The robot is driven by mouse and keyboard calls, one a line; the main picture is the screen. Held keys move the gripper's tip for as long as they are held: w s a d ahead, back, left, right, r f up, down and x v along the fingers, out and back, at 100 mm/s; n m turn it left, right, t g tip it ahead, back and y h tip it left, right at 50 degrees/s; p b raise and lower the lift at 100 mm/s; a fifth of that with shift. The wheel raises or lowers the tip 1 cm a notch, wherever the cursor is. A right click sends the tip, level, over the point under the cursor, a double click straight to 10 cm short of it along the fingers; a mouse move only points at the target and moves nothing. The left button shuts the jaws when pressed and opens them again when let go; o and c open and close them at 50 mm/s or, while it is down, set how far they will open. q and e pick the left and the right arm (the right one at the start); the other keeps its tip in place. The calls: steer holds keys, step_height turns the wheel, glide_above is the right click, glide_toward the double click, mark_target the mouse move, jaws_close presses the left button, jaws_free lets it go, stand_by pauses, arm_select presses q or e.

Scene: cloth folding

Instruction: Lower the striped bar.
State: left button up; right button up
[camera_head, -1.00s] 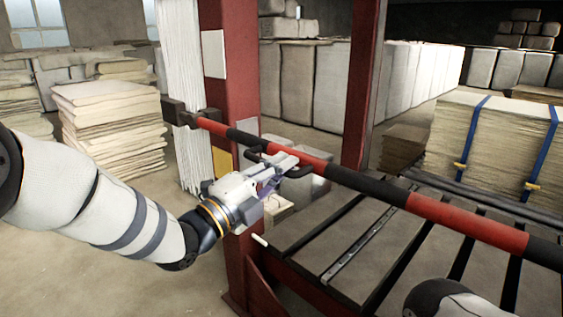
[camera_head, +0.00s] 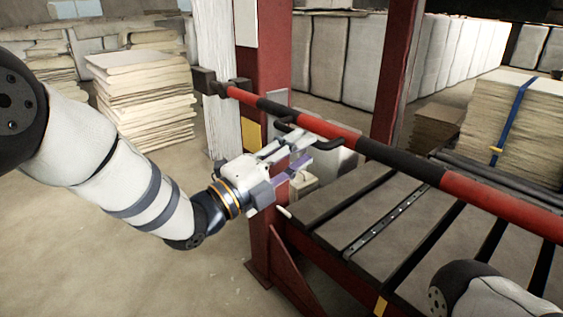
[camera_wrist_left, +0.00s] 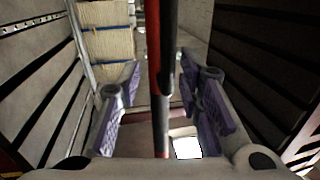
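The striped bar (camera_head: 348,140), red and black, runs from a bracket at the red post across the slatted bed to the right edge. A black handle (camera_head: 327,143) sticks out from it. My left gripper (camera_head: 296,153) is open on the near side of the bar, close to the handle, with purple finger pads. In the left wrist view, the bar (camera_wrist_left: 153,50) passes lengthwise between the open fingers (camera_wrist_left: 165,100), with no pad seen touching it. My right gripper is out of view; only part of my right arm shows at the lower right.
The red post (camera_head: 272,60) stands behind my left gripper, and a second red post (camera_head: 397,60) stands farther back. The slatted bed (camera_head: 345,215) lies below the bar. Stacked sheets (camera_head: 145,100) stand at the left, and a strapped stack (camera_head: 510,115) at the right. The floor at lower left is clear.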

arm_select(q)
steer(key=v, duration=0.8)
steer(key=shift+s+a, duration=0.2)
steer(key=shift+f, duration=0.1)
